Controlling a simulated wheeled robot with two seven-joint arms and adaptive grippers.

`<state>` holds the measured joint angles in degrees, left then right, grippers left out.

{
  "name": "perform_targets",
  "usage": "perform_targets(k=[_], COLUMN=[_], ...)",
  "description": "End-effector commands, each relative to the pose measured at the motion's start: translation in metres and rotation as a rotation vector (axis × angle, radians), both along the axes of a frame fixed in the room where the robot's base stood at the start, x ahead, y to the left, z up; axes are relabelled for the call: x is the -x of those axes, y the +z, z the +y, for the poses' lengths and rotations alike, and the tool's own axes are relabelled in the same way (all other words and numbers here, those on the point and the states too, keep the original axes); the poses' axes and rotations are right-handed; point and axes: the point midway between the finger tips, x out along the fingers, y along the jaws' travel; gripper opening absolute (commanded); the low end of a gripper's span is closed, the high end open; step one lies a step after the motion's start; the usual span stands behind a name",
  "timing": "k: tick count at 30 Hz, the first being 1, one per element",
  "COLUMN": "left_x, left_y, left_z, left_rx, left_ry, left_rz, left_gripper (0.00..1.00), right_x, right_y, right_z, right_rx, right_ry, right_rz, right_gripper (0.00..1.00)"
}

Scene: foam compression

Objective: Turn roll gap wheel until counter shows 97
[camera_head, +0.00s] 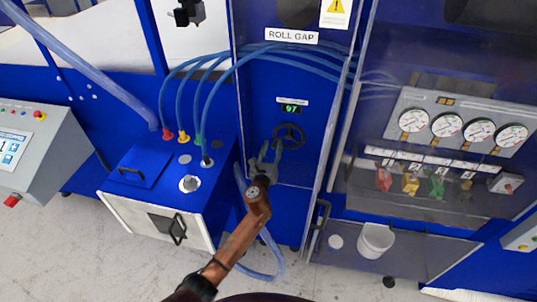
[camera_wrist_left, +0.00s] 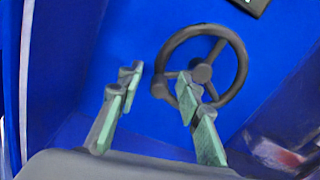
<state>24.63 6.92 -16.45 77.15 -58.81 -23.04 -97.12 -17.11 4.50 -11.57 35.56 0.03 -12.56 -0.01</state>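The roll gap wheel (camera_head: 289,135) is a dark handwheel on the blue panel, below the ROLL GAP label (camera_head: 292,36). The small counter (camera_head: 291,108) above it has green digits that appear to read 97. My left gripper (camera_head: 265,154) is at the lower left of the wheel. In the left wrist view, the wheel (camera_wrist_left: 238,68) shows its rim, hub and a small knob at its left. The left gripper's green-padded fingers (camera_wrist_left: 158,84) are apart, with the knob in the gap between their tips. One finger overlaps the rim; contact cannot be told. My right gripper is not in view.
Left of the panel stands a blue box (camera_head: 140,208) with several blue hoses (camera_head: 205,75) rising from it. On the right, a clear door covers gauges (camera_head: 446,124) and coloured valves (camera_head: 411,184). A white bucket (camera_head: 375,242) stands on a low shelf.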

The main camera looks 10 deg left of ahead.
Motion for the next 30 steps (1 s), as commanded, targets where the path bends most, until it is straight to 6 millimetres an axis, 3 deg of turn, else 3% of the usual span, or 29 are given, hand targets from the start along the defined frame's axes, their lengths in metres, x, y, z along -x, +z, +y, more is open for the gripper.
perform_targets(k=[16, 22, 30], left_x=[0.099, 0.115, 0.116], left_y=[-0.001, -0.001, -0.001], left_z=[0.005, 0.005, 0.005], left_rx=[0.001, 0.002, 0.002], left_ry=[0.002, 0.004, 0.003], left_rz=[0.0, 0.001, 0.001], left_gripper=[0.33, 0.33, 0.33], right_x=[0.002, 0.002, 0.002], right_y=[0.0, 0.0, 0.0], right_z=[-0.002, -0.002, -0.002], right_rx=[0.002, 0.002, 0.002], right_ry=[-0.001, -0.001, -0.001], right_rz=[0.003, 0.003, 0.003], right_gripper=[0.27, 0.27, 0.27])
